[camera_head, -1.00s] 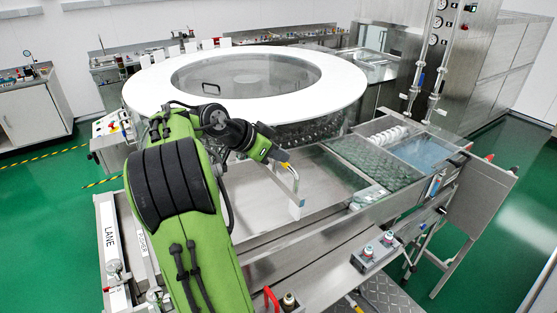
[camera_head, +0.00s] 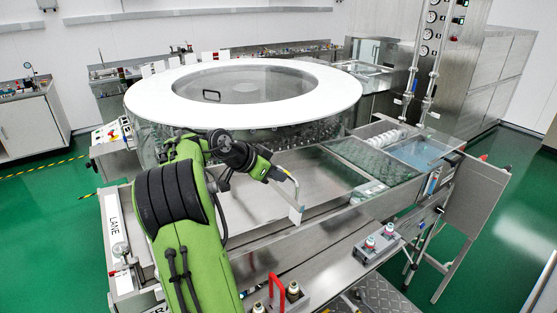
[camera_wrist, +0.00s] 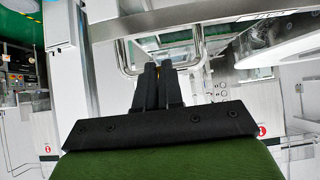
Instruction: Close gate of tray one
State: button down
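In the head view, my gripper (camera_head: 284,174) is at the top of a thin bent metal gate bar (camera_head: 296,208), which stands near the front edge of the flat steel tray (camera_head: 245,195). In the wrist view, the two black fingertips (camera_wrist: 158,68) are close together at the lower bar of a rounded metal loop (camera_wrist: 126,58). They appear shut on this loop. The contact itself is mostly hidden behind the fingers. I cannot read a number on the tray.
The large round washer with a white rim (camera_head: 345,95) stands behind the tray. Clear-lidded vial compartments (camera_head: 365,160) and a blue basin (camera_head: 425,152) are to the right.

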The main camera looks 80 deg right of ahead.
aim_at(278, 185)
jog(key=f+b, duration=0.1)
jog(key=f, duration=0.1)
jog(key=f+b, duration=0.1)
jog(key=shift+d+f, duration=0.2)
jog(key=shift+f, duration=0.15)
jog(key=shift+s+f+b, duration=0.1)
jog(key=shift+f+b, duration=0.25)
jog(key=shift+b, duration=0.05)
jog(key=shift+d, duration=0.1)
jog(key=s+d+r+p+v, duration=0.1)
jog(key=p+v, duration=0.3)
jog(key=v, duration=0.9)
jog(key=shift+d+r+p, duration=0.25)
jog(key=shift+r+p, duration=0.15)
jog(key=shift+r, duration=0.2)
